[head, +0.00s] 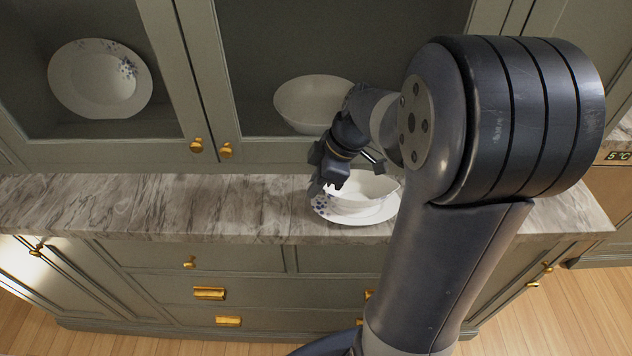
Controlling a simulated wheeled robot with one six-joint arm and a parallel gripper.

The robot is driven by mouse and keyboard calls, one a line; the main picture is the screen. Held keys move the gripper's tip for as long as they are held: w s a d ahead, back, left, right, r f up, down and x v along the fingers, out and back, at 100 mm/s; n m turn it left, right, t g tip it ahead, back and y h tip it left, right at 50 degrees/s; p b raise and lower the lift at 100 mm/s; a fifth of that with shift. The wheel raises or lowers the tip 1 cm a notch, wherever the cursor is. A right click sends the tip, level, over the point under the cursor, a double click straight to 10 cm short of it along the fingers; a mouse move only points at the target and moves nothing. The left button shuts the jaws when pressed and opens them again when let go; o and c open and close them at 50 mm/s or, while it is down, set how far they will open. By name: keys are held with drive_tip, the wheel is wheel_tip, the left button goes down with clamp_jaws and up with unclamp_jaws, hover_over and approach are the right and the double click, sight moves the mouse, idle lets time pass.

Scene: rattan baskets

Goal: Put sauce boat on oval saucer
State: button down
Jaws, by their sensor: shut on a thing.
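The white sauce boat (365,190) is in the head view, over the oval saucer on the marble counter, partly hidden by my arm. The oval saucer (326,208) is white with blue flowers on its left rim. My gripper (326,187) is shut on the left end of the sauce boat. The boat looks upright. I cannot tell whether its base touches the saucer or hangs just above it.
The marble counter (150,205) is clear to the left. Behind it stand cabinet doors with glass, a flowered plate (75,85) and a white bowl (300,103) behind them. Brass knobs (196,146) stick out from the doors. Drawers are below the counter.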

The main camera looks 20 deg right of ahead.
drive_tip(key=c, duration=1.5)
unclamp_jaws()
drive_tip(key=shift+c, duration=0.2)
drive_tip(key=v, duration=1.2)
drive_tip(key=shift+b, duration=0.3)
drive_tip(key=shift+s, duration=0.1)
